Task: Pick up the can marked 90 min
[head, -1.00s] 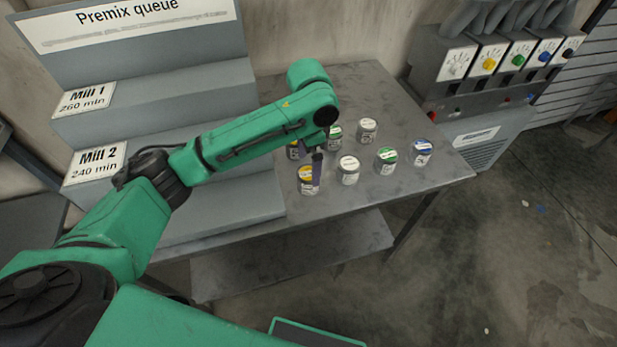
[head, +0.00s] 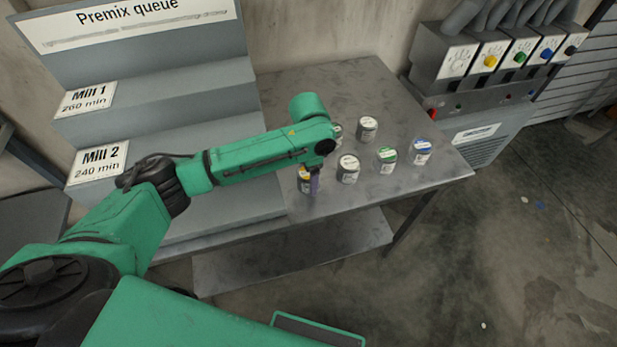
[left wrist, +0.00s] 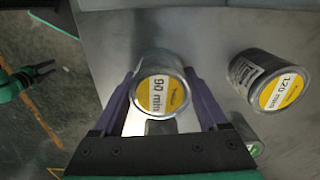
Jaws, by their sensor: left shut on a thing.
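The can marked 90 min (left wrist: 160,97), grey with a yellow and white lid label, sits between the two purple fingers of my left gripper in the left wrist view. In the head view the same can (head: 304,182) stands at the table's front edge area, partly hidden by my left gripper (head: 315,183). The gripper is shut on it from above. I cannot tell whether its base touches the table. My right gripper (left wrist: 42,71) shows small at the left of the left wrist view, its jaws apart and empty.
A can marked 120 min (left wrist: 270,80) stands beside the held can. The stepped Premix queue rack (head: 160,100) stands left.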

